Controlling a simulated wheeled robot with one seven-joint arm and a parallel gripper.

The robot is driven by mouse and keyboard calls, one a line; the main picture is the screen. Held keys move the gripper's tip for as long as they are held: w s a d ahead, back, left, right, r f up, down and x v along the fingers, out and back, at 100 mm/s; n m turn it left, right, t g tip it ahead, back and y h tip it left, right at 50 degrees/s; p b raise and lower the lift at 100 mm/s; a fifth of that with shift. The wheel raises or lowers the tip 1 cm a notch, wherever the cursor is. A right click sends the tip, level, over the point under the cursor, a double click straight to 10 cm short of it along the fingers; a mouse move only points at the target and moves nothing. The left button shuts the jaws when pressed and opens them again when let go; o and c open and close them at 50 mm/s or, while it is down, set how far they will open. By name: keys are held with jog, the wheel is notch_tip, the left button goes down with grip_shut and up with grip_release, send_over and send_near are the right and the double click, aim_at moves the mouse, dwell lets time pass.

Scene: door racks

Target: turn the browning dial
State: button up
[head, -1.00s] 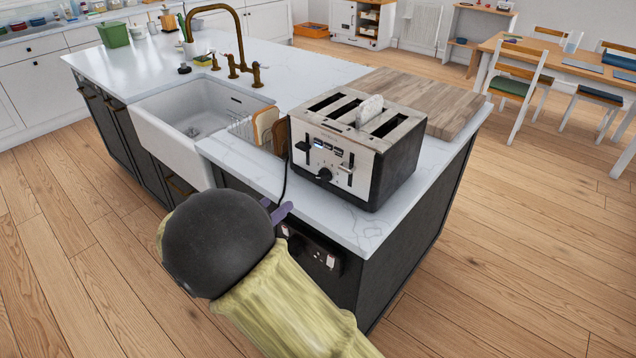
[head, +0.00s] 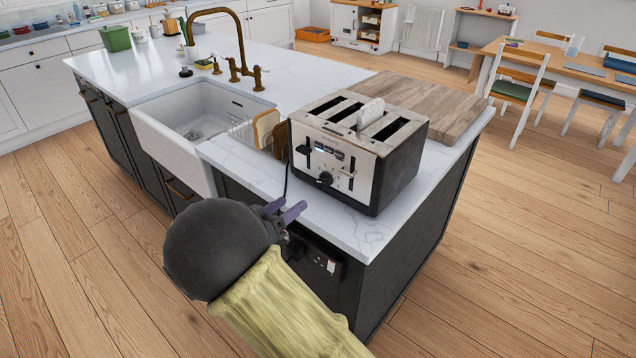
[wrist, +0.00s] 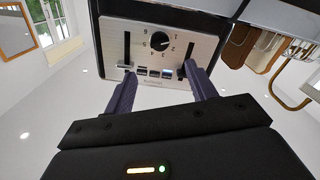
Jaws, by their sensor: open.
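The toaster (head: 392,163) stands on the island worktop, with a pale slice in one slot. Its steel front carries a round black browning dial (head: 325,179), set low between two lever slots. The dial also shows in the wrist view (wrist: 159,41), where the picture is upside down and numbers ring the dial. My gripper (head: 286,210) is in front of and below the toaster front, apart from it. In the wrist view its two purple fingers (wrist: 162,88) are spread and empty, pointing at the toaster front, with the dial beyond and between them.
A rack (head: 241,129) with bread slices (head: 266,127) stands left of the toaster by the white sink (head: 165,146). A wooden board (head: 425,100) lies behind it. A socket (head: 326,262) is on the island side below the worktop edge.

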aim_at(321, 181)
jog(key=x, duration=1.1)
jog(key=shift+w+d, duration=0.1)
jog(key=shift+w, duration=0.05)
jog(key=c, duration=1)
